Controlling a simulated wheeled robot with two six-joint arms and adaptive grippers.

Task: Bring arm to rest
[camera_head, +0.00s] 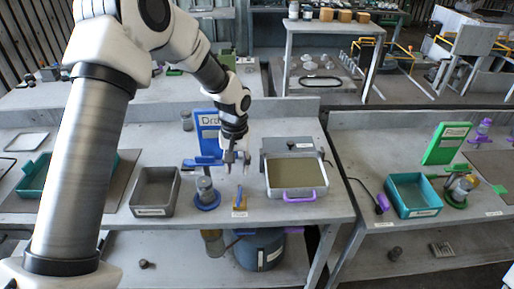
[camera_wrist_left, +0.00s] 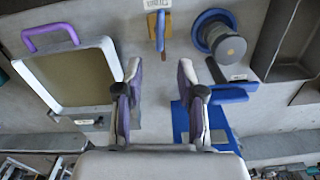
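My left arm comes in from the left in the head view and reaches over the workbench. My left gripper (camera_head: 236,162) points down above the bench, between a blue sign stand and a tray with a purple handle. In the left wrist view the left gripper (camera_wrist_left: 155,85) has its two fingers well apart with bare bench between them. It is open and empty. My right gripper does not show in either view.
Below the gripper are a small wooden block with a blue piece (camera_head: 240,203) and a grey cylinder on a blue base (camera_head: 206,193). The purple-handled tray (camera_head: 297,195) is right, a grey bin (camera_head: 155,191) left. The blue sign (camera_head: 209,135) stands close behind.

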